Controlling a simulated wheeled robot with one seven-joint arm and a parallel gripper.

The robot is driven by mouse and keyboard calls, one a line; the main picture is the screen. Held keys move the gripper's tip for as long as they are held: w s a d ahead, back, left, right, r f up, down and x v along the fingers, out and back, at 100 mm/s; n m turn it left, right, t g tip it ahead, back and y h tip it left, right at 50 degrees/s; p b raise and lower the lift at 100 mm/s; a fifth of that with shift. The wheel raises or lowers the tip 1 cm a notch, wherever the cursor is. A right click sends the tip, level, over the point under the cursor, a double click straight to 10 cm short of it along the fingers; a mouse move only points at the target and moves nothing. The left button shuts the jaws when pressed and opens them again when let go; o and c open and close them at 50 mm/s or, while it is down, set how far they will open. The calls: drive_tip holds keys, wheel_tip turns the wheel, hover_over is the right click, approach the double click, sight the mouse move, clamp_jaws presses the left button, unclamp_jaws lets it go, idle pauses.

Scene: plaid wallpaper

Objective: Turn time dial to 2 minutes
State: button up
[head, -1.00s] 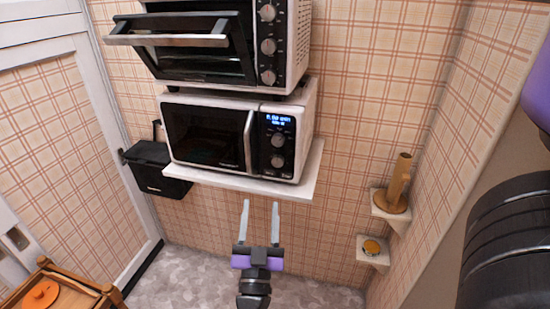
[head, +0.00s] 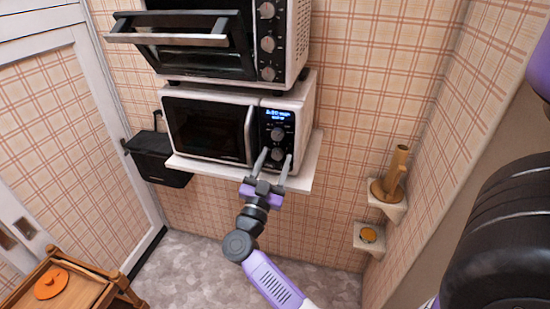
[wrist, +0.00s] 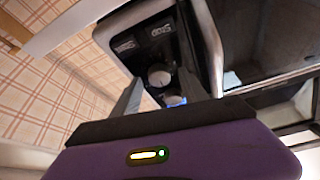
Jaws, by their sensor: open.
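The white microwave (head: 212,128) has a black control panel with a lit blue display (head: 278,114). An upper dial (head: 277,134) and a lower dial (head: 277,154) sit below the display. I cannot read which is the time dial or where its pointer stands. My gripper (head: 277,156) is open in front of the lower part of the panel, with one finger on each side of the lower dial. In the wrist view, a round grey dial (wrist: 160,75) shows between the fingers. Contact cannot be told.
The microwave stands on a white shelf (head: 305,178). Above it is a toaster oven (head: 285,60) with its door (head: 170,38) tilted open. A black bin (head: 155,160) hangs at left. Small corner shelves at right hold a wooden pestle and mortar (head: 390,185) and a small orange-topped item (head: 368,235).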

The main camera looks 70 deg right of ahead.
drive_tip(key=shift+d, duration=0.1)
clamp_jaws()
drive_tip(key=shift+m, duration=0.4)
